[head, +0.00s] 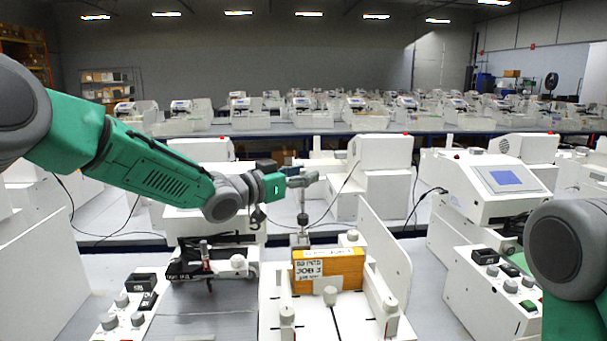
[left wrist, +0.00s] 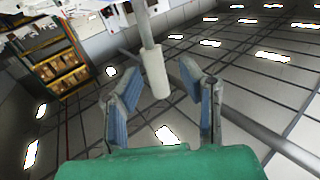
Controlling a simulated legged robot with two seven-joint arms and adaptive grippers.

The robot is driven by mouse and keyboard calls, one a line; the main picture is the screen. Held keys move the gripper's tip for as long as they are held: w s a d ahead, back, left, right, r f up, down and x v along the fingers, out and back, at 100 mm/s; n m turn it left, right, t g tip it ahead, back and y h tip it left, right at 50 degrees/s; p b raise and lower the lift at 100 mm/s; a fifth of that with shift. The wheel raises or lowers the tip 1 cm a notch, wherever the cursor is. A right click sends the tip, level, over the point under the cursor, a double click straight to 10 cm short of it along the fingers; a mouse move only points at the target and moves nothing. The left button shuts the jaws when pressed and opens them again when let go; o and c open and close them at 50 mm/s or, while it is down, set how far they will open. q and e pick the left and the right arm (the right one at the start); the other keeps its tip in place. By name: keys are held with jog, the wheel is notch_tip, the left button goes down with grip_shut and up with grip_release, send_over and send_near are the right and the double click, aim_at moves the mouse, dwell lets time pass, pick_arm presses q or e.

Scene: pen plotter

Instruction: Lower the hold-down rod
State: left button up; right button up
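My left gripper (head: 302,179) reaches in from the left above the plotter with the wooden block. In the left wrist view its two blue-padded fingers (left wrist: 158,75) are spread apart. A grey rod with a white cylindrical grip (left wrist: 156,75) shows between the fingertips, with gaps on both sides. In the head view a thin upright grey rod (head: 302,212) stands just below the gripper, behind the orange-brown block (head: 335,272) with a white "JOB" label. My right gripper is out of view.
The block sits on a white plotter bed (head: 305,318) with white knobs and a tall side panel (head: 384,245). A dark-topped unit with knobs (head: 205,310) stands left. A white machine with a screen (head: 505,180) stands right, near my right arm.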

pick_arm(q)
jog(key=shift+c, duration=0.3)
grip_shut()
jog(key=s+d+f+m+h+b, duration=0.1)
jog(key=s+f+m+h+b, duration=0.1)
jog(key=b, duration=0.6)
jog(key=s+f+m+t+h+b, duration=0.1)
jog(key=s+m+b, duration=0.4)
jog(key=s+b, duration=0.2)
jog(key=shift+d+f+h+b, duration=0.35)
jog(key=shift+f+h+b, duration=0.05)
jog(key=shift+b, duration=0.9)
